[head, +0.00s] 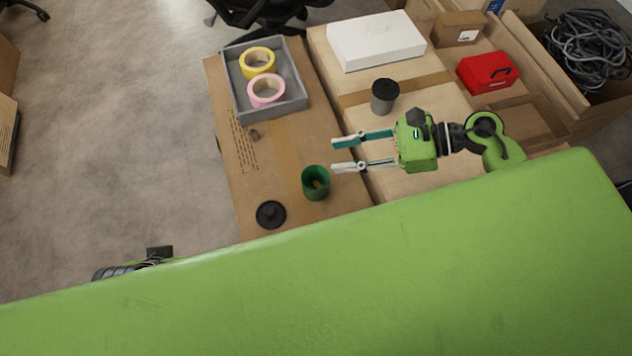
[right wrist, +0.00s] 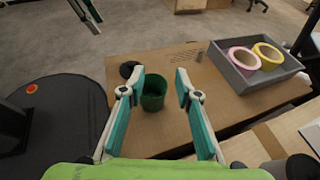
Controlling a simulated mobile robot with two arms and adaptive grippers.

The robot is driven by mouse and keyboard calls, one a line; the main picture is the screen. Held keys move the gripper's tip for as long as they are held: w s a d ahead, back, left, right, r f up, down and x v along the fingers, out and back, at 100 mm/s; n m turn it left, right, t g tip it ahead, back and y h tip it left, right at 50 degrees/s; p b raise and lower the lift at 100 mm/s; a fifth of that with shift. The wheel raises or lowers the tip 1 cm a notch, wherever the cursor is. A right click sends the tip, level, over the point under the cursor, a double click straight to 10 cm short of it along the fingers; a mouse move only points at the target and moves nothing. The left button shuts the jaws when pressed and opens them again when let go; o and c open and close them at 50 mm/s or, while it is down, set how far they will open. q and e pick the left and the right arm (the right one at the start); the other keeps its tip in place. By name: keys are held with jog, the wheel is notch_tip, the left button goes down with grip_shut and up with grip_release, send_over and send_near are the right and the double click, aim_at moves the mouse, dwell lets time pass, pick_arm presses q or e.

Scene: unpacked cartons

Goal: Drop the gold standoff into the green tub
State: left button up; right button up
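The green tub (head: 309,190) stands upright on the cardboard carton, with a small gold-coloured piece (head: 318,184) showing inside it, which looks like the gold standoff. The tub also shows in the right wrist view (right wrist: 153,102), between and beyond the fingertips; there its inside is too dark to make out the piece. My right gripper (head: 336,155) is open and empty, its fingers apart, just above and beside the tub. My left gripper (right wrist: 86,12) shows at the top left of the right wrist view, over the floor, with its fingers apart and nothing visible between them.
A black lid (head: 270,214) and a small brownish-grey piece (head: 253,134) lie on the carton. A grey tray (head: 235,85) holds yellow and pink tape rolls. A dark-lidded grey canister (head: 384,102), a white box (head: 376,42) and a red case (head: 487,73) stand to the right.

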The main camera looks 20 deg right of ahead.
jog(key=v, duration=0.6)
jog(key=shift+d, duration=0.35)
jog(key=shift+s+r, duration=0.1)
